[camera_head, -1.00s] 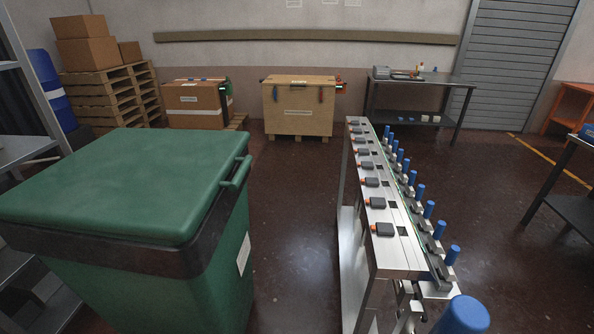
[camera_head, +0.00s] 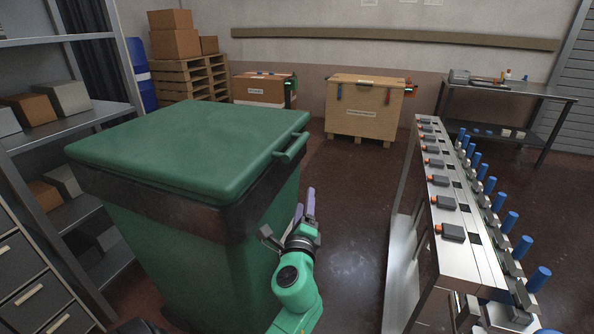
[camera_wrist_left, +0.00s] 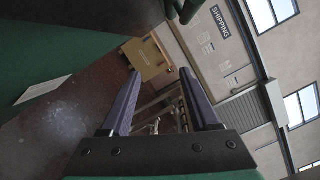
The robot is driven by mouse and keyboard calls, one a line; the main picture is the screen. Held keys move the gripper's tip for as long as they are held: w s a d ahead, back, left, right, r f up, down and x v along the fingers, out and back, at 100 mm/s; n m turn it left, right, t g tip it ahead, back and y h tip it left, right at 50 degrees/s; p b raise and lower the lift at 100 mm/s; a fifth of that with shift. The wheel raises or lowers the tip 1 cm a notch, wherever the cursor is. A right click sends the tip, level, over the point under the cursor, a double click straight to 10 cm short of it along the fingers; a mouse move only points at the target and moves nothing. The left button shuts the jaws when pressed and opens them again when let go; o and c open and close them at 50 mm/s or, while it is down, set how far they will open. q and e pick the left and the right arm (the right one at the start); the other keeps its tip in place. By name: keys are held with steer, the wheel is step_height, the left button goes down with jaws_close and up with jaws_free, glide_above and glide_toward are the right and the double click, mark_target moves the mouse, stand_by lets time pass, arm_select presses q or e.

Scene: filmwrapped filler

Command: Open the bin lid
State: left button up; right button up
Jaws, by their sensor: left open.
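The green bin (camera_head: 215,240) stands at the left-centre of the head view. Its green lid (camera_head: 190,145) lies flat and closed on top. A green handle bar (camera_head: 291,149) sticks out from the lid's right edge. My left gripper (camera_head: 305,203) is open and empty, beside the bin's right side and below the handle, apart from it. In the left wrist view its two purple fingers (camera_wrist_left: 157,100) are spread with nothing between them. Part of the green bin (camera_wrist_left: 40,60) shows at the left of that view. My right gripper is not seen.
A metal bench with a row of blue-handled items (camera_head: 460,200) stands to the right. A grey shelf (camera_head: 65,130) with boxes is close on the bin's left. A wooden crate (camera_head: 365,108) stands behind. Open floor (camera_head: 350,190) lies between bin and bench.

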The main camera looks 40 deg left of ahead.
mark_target(296, 149)
arm_select(q)
step_height(296, 149, up, 6)
steer(key=s+a+y, duration=0.1)
steer(key=s+y, duration=0.1)
steer(key=s, duration=0.1)
steer(key=p+x, duration=0.1)
steer(key=x, duration=0.6)
steer(key=p+x, duration=0.1)
steer(key=x, duration=0.6)
steer(key=shift+w+a+r+p, duration=0.25)
steer(key=shift+r+p, duration=0.05)
jaws_close()
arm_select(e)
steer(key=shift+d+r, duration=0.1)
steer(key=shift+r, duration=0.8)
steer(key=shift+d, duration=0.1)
